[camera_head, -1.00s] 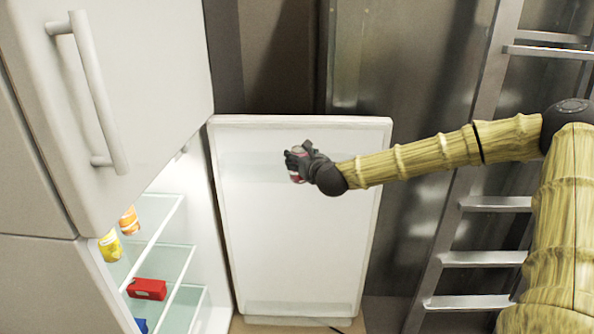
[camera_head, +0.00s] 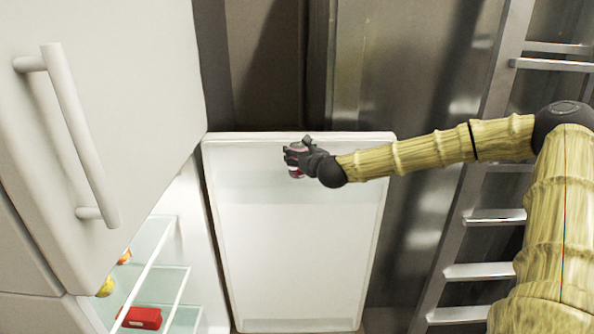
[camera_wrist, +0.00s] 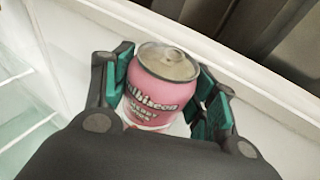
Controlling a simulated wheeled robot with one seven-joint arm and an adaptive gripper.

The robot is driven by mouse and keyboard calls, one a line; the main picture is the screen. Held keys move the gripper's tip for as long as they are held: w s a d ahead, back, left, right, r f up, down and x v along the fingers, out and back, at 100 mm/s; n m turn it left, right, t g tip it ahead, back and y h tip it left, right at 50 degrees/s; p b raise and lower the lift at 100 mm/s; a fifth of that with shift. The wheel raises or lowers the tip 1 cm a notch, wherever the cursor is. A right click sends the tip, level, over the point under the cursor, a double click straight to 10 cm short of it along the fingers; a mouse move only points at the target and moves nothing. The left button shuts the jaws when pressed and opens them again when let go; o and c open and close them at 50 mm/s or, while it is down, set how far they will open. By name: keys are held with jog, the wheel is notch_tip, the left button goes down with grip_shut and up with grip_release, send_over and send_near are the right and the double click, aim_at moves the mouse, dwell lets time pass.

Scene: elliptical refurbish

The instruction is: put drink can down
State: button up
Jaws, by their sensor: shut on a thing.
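In the head view, my gripper (camera_head: 298,155) holds the can (camera_head: 297,173) in front of the upper part of the open white fridge door (camera_head: 300,240). The can looks close to upright there, and I see no surface under it.
The fridge interior on the left has glass shelves (camera_head: 150,262) with a red box (camera_head: 139,317) and yellow and orange items (camera_head: 106,286). A white upper door with a handle (camera_head: 80,140) overhangs them. A metal ladder (camera_head: 480,216) stands at right.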

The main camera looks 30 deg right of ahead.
jog(key=shift+f+p, duration=0.75)
jog(key=shift+f, duration=2.05)
jog(key=shift+f+b, duration=0.7)
jog(key=shift+b, duration=0.3)
jog(key=o, duration=1.2)
jog(key=shift+o, duration=0.3)
jog(key=shift+r, duration=0.1)
